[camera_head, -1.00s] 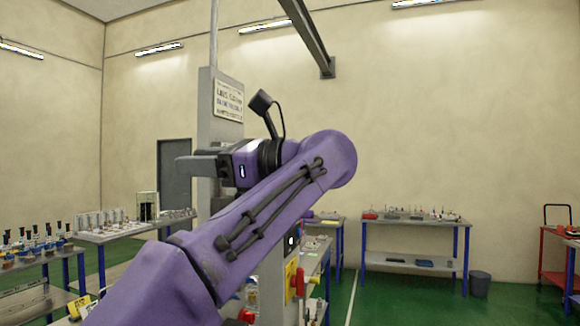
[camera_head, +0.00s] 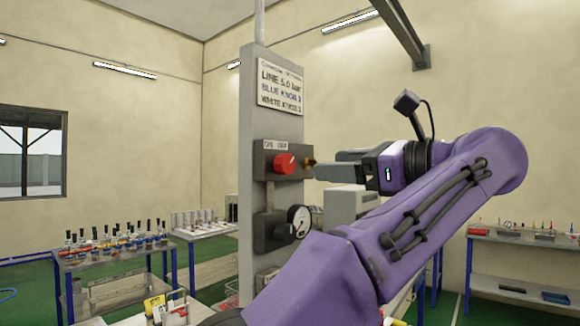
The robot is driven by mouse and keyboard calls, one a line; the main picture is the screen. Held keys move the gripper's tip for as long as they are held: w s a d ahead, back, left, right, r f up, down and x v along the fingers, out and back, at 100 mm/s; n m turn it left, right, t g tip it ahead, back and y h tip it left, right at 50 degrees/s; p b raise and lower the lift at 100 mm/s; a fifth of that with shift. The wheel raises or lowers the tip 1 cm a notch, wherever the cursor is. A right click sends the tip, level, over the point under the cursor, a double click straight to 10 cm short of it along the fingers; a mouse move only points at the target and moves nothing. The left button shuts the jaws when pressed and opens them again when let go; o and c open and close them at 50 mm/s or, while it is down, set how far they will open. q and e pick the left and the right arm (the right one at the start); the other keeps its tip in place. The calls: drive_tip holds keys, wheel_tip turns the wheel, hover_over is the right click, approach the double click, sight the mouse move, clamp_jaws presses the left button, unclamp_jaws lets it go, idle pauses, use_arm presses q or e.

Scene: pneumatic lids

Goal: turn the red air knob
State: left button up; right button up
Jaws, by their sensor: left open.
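The red air knob (camera_head: 285,164) sits on a dark box on the face of a grey column (camera_head: 259,110), below a small label plate reading roughly "ON OFF". A white-faced pressure gauge (camera_head: 300,221) is mounted below it. My left gripper (camera_head: 318,171) is to the right of the knob, at about its height, with its fingers pointing left towards the column. It is open, seen side-on, and nothing shows between its fingers. A brass fitting on the box lies near the fingertips; I cannot tell whether they touch. My right gripper is not in view.
A sign (camera_head: 280,87) with line pressure and knob text hangs on the column above the knob. A table (camera_head: 110,256) with several bottles stands at left. A shelf table (camera_head: 525,243) with small parts stands at right, on green floor.

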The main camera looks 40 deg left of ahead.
sight(289, 163)
use_arm(q)
drive_tip(key=a, duration=0.7)
drive_tip(key=shift+s+r+p, duration=0.3)
drive_tip(key=shift+r, duration=0.1)
drive_tip(key=a, duration=0.3)
drive_tip(key=shift+w+f+p, duration=0.2)
drive_tip(key=shift+w+p, duration=0.1)
drive_tip(key=shift+w, duration=0.05)
drive_tip(key=shift+w+a+f, duration=0.15)
drive_tip(key=shift+w+a, duration=0.1)
drive_tip(key=shift+w, duration=0.05)
drive_tip(key=shift+s+d, duration=0.25)
drive_tip(key=shift+s, duration=0.1)
drive_tip(key=c, duration=1.1)
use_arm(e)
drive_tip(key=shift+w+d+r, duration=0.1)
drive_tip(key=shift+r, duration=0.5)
